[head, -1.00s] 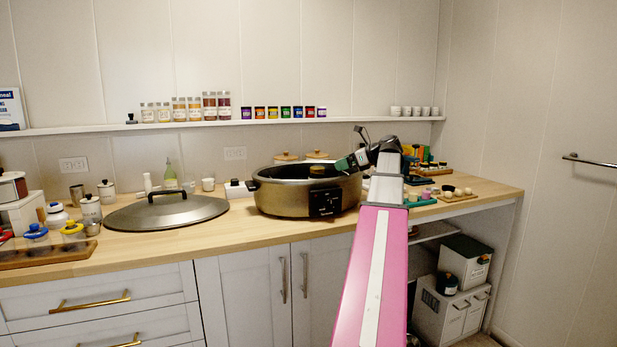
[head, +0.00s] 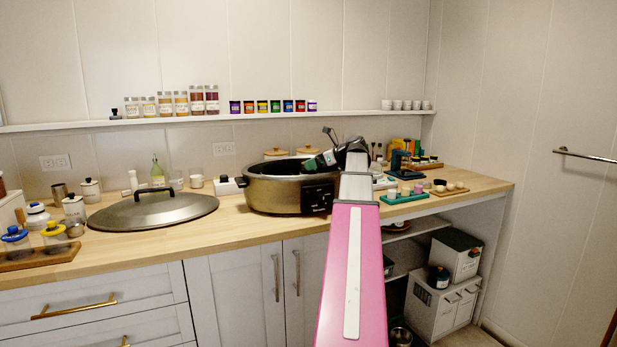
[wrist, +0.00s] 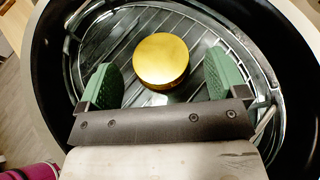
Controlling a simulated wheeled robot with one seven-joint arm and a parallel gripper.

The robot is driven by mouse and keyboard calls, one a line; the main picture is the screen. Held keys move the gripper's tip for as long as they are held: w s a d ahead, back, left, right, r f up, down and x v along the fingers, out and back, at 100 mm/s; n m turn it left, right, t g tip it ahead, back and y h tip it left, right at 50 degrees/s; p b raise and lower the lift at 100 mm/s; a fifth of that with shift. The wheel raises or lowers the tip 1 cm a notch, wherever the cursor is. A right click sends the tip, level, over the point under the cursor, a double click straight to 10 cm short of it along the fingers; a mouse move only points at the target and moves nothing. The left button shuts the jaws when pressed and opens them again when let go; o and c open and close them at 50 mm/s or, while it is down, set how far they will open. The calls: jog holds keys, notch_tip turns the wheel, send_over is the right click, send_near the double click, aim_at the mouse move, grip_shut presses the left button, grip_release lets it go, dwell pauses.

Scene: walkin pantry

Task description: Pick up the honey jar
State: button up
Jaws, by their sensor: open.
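In the wrist view, a round jar with a gold lid (wrist: 161,61), which I take to be the honey jar, sits on the wire rack inside the black roaster pot. My gripper (wrist: 163,78) is open, with one green finger pad to the left of the jar and one to the right. There are gaps between the pads and the lid. In the head view, my gripper (head: 318,161) reaches over the roaster pot (head: 272,192). The jar is not visible there, hidden by the gripper and the pot rim.
The pot's lid (head: 152,211) lies on the wooden counter to the left. A teal tray (head: 403,197) with small items is on the right. A wall shelf (head: 160,121) with small jars runs above. Open shelving with a white bin (head: 440,303) is below right.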

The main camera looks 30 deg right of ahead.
jog(key=x, duration=0.3)
jog(key=c, duration=1.4)
